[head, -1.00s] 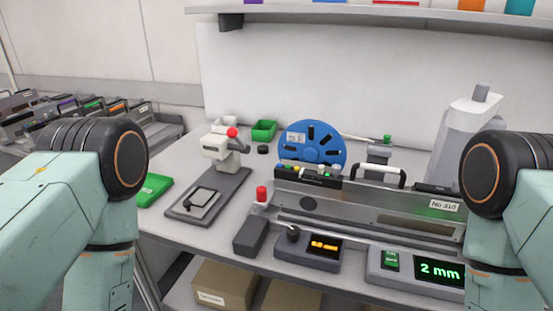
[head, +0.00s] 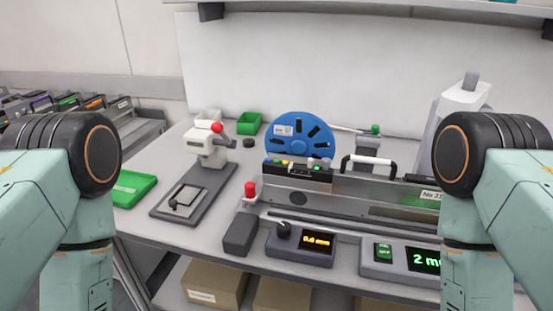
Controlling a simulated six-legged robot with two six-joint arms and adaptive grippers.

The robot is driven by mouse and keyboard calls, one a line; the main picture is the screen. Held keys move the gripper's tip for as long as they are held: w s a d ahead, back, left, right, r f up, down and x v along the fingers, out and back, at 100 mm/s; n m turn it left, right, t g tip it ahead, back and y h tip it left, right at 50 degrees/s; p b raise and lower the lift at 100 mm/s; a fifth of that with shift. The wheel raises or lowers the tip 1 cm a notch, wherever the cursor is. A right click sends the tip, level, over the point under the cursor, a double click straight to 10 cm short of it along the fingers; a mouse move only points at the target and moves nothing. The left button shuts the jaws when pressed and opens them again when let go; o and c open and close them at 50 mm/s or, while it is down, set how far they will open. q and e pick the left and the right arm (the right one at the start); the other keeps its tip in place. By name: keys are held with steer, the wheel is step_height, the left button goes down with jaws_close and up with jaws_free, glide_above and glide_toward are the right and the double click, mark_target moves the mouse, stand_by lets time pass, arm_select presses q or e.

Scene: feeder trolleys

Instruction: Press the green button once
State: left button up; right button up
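A feeder (head: 340,200) with a white-capped handle lies on the bench, and a small black control panel (head: 298,172) sits on its left end. The panel has a row of small coloured buttons, including yellow and red ones. A small green spot (head: 317,167) shows near the panel's right end; whether it is a button or a lamp is too small to tell. A green switch (head: 383,252) with white lettering sits on the grey box at the front right. My two arms frame the view at left and right; both grippers are out of view.
A blue reel (head: 300,138) stands behind the feeder. A white device with a red knob (head: 217,128) stands to the left, near green bins (head: 249,123). A red-topped post (head: 250,189) and a box with an amber display (head: 318,240) are in front. Cardboard boxes (head: 214,283) sit below.

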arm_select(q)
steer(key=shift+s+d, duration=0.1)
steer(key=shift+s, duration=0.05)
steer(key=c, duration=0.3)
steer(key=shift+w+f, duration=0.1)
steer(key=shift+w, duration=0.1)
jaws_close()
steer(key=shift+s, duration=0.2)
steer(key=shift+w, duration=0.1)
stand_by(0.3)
